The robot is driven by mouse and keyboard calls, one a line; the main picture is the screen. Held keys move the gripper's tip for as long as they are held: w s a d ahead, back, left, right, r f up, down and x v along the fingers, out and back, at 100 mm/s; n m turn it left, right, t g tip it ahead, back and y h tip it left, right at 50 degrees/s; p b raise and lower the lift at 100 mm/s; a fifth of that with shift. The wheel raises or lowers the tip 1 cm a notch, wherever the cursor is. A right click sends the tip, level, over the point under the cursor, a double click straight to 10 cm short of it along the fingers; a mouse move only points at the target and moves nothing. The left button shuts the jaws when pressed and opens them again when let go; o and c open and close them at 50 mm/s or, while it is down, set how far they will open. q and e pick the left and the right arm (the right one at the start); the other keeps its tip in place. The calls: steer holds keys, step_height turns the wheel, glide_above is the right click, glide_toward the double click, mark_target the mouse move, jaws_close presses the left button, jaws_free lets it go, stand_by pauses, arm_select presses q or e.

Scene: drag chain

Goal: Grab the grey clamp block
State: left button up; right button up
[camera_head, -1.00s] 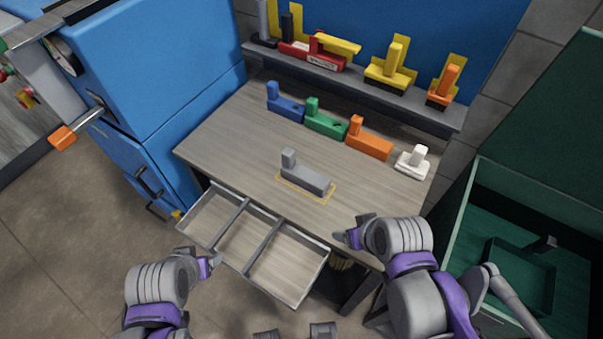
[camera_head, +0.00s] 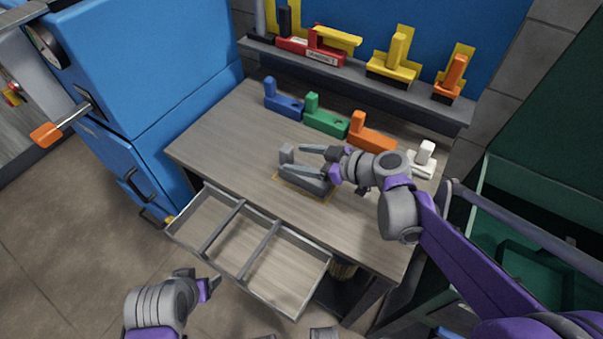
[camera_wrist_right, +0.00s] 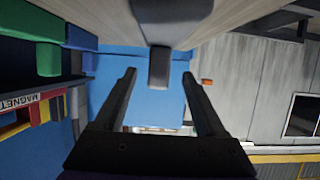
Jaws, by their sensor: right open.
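The grey clamp block (camera_head: 300,176) lies on the wooden table inside a yellow outline, its upright post at the left end. My right gripper (camera_head: 318,160) is open, its fingers pointing left over the block and partly hiding it. In the right wrist view the block's grey post (camera_wrist_right: 159,68) shows between the two spread fingers of the gripper (camera_wrist_right: 160,95), and I cannot tell whether they touch it. My left gripper (camera_head: 212,285) is low at the front left, off the table; its jaw opening cannot be made out.
Blue (camera_head: 284,103), green (camera_head: 327,122), orange (camera_head: 370,138) and white (camera_head: 424,160) blocks stand in a row behind. An open divided drawer (camera_head: 205,225) sticks out in front. A shelf (camera_head: 350,85) with coloured blocks is at the back. A blue cabinet (camera_head: 150,70) stands left.

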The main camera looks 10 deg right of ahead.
mark_target(281, 156)
steer(key=x, duration=0.6)
steer(key=shift+w+a+f, duration=0.15)
steer(key=shift+w+f, duration=0.05)
steer(key=shift+f, duration=0.15)
jaws_close()
